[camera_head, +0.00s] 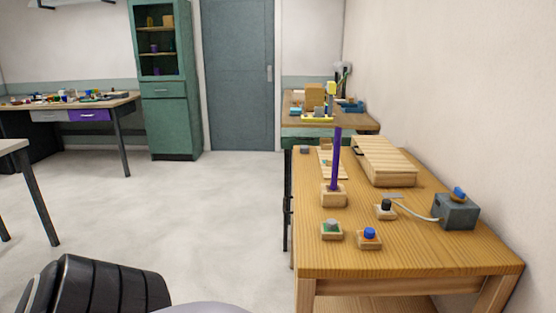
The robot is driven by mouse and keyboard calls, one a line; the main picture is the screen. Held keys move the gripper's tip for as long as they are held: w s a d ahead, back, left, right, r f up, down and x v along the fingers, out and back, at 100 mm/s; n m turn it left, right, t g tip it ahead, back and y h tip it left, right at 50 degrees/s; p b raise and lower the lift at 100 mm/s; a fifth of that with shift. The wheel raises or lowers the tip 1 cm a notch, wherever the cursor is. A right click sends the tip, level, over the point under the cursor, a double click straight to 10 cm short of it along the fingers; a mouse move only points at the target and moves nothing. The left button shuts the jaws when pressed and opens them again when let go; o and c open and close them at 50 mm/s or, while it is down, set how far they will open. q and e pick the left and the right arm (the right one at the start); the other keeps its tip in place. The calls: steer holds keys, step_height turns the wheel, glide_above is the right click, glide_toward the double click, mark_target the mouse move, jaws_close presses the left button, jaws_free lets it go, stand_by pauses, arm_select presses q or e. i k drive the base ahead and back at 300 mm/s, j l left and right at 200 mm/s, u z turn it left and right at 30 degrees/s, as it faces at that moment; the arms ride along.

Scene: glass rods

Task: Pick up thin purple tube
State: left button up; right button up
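The thin purple tube (336,158) stands upright in a small wooden block holder (333,197) on the wooden table at the right. Its lower end is hidden inside the block. Nothing is touching the tube above the block. Neither of my grippers shows in the head view. A dark ribbed part of my own body shows at the bottom left.
The wooden table (430,253) holds a block with a green and grey top (331,231), a blue-knobbed block (369,238), a black-knobbed block (385,210), a grey box (456,212) with a cable and a slatted wooden box (384,160). The floor (200,215) to the left is clear.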

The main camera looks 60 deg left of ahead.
mark_target(338, 130)
steer(key=u, duration=1.5)
steer(key=z, duration=0.3)
